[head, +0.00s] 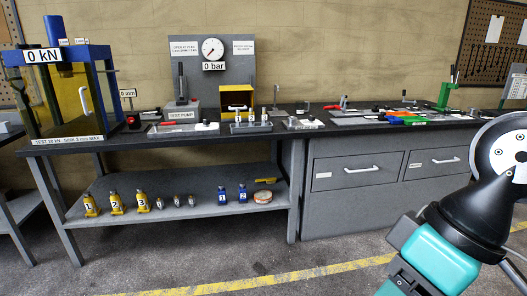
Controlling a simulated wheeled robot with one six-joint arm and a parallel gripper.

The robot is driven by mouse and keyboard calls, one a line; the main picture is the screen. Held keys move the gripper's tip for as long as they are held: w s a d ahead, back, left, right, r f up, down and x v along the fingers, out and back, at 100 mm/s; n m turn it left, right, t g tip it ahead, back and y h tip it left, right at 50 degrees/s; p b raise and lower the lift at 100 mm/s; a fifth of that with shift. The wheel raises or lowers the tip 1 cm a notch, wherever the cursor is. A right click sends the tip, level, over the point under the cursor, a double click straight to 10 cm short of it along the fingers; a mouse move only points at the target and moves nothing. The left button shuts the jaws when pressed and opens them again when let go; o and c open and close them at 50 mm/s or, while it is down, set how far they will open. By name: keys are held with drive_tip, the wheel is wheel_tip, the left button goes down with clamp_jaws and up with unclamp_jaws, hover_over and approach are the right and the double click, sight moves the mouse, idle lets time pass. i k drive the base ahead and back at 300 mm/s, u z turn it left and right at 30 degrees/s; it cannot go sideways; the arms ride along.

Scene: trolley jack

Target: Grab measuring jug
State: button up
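I cannot make out a measuring jug in the head view; the small items on the bench top (285,133) are too small to tell apart for certain. Links of my own arm fill the lower right corner and hide part of the bench's right end. My gripper is outside the picture, so its state and anything it may hold do not show.
A blue-and-yellow press (75,50) with a 0 kN sign stands at the left. A gauge panel (240,72) and a small yellow box (237,97) are mid-bench. Numbered bottles (116,203) line the lower shelf (180,211). Drawers (358,170) sit right. Floor in front is clear.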

sight(300, 104)
drive_tip(key=u, duration=0.25)
drive_tip(key=i, duration=2.1)
drive_tip(key=z, duration=0.25)
drive_tip(key=i, duration=2.15)
drive_tip(key=z, duration=0.45)
